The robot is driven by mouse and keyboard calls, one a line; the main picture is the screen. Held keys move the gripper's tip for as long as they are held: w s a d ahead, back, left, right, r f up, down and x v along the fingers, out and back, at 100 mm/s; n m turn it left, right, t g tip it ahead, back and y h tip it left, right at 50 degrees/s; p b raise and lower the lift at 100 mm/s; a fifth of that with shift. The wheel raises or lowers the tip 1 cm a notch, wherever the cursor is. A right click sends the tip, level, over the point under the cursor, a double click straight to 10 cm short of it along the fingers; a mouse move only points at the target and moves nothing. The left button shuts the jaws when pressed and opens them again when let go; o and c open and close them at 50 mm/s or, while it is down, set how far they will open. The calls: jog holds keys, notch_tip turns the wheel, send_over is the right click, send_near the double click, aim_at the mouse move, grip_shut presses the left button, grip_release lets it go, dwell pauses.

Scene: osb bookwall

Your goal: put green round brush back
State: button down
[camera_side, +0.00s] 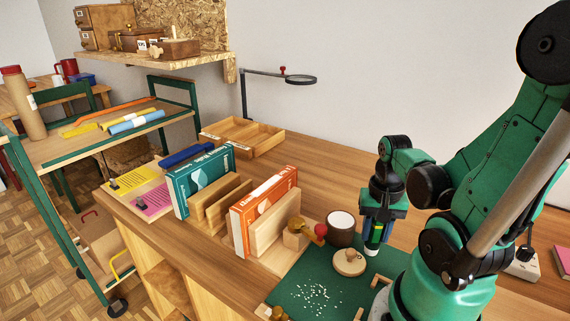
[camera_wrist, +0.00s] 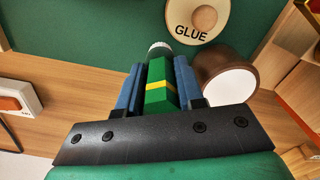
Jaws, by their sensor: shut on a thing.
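My gripper (camera_side: 381,224) points down over the green mat (camera_side: 300,275), just right of the brown glue pot. Its blue fingers (camera_wrist: 157,85) are shut on the green brush (camera_wrist: 159,95), which has a yellow band and a pale tip. The brush's lower end (camera_side: 373,247) shows under the fingers in the side view, close to the mat; I cannot tell if it touches.
A round wooden lid (camera_side: 348,263) marked GLUE lies on the mat beside white crumbs (camera_side: 317,297). Orange (camera_side: 266,207) and teal (camera_side: 202,178) boxes stand left with wooden boards. A wooden tray (camera_side: 241,137) and magnifier lamp (camera_side: 299,79) are behind. Bare bench lies behind the pot.

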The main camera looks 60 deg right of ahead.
jog(key=shift+f, duration=0.1)
jog(key=shift+f, duration=0.15)
jog(key=c, duration=0.5)
grip_release()
jog(key=shift+c, duration=0.2)
jog(key=shift+r, duration=6.05)
jog(key=w+a+f+n+t, duration=0.1)
jog(key=w+a+n+t, duration=0.6)
jog(key=w+a+n, duration=0.5)
jog(key=shift+w+a+f+n, duration=0.2)
jog(key=shift+w+n, duration=0.4)
jog(key=shift+w, duration=0.55)
